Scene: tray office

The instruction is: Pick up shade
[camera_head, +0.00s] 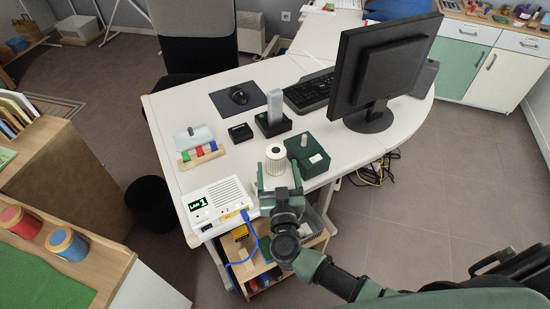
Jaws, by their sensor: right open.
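A cream, ribbed, round shade (275,155) stands upright near the front edge of the white desk (220,165). My right gripper (278,175) comes in from the lower right, open, with its two fingers pointing at the shade. The fingertips are at the near side of the shade, one to its left and one to its right. I cannot tell whether they touch it. The lower near part of the shade is partly hidden by the gripper. My left gripper is not in view.
A dark green box (313,163) with a grey post stands close to the right of the shade. Behind are a black holder (272,127) with a grey upright piece and a monitor (377,75). A white LAN box (215,203) with a blue cable stands left of my gripper.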

